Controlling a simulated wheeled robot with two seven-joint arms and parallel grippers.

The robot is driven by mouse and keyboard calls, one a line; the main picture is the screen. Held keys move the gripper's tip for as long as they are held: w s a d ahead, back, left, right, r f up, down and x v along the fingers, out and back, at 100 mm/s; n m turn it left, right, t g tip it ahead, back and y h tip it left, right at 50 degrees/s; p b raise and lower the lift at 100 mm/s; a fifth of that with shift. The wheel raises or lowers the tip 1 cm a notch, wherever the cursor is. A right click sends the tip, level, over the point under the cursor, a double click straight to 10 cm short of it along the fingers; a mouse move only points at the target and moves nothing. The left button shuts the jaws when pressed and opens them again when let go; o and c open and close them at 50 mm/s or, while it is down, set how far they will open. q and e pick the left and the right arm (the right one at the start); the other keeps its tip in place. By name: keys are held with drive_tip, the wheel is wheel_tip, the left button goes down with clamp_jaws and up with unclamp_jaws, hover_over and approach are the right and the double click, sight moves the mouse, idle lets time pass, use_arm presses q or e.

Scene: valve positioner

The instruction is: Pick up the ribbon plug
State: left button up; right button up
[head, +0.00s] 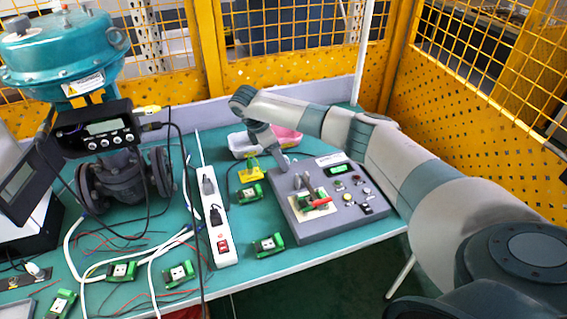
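The grey control box (340,226) stands on the right part of the green table. A small green board with a red part (318,203) sits on its top left, under some upright grey and brown parts. I cannot tell for sure which piece is the ribbon plug; it may be among these small parts. My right arm reaches in from the right, and its wrist bends down at the box's back left corner. My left gripper is not in view.
A white power strip (216,222) stands left of the box. Small green modules (268,245) and loose cables lie around it. A teal valve actuator (62,50) stands at the left. A white tray (240,146) is behind the box. Yellow mesh fencing (460,120) closes the back and right.

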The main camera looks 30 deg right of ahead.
drive_tip(key=shift+x, duration=1)
drive_tip(key=c, duration=1.1)
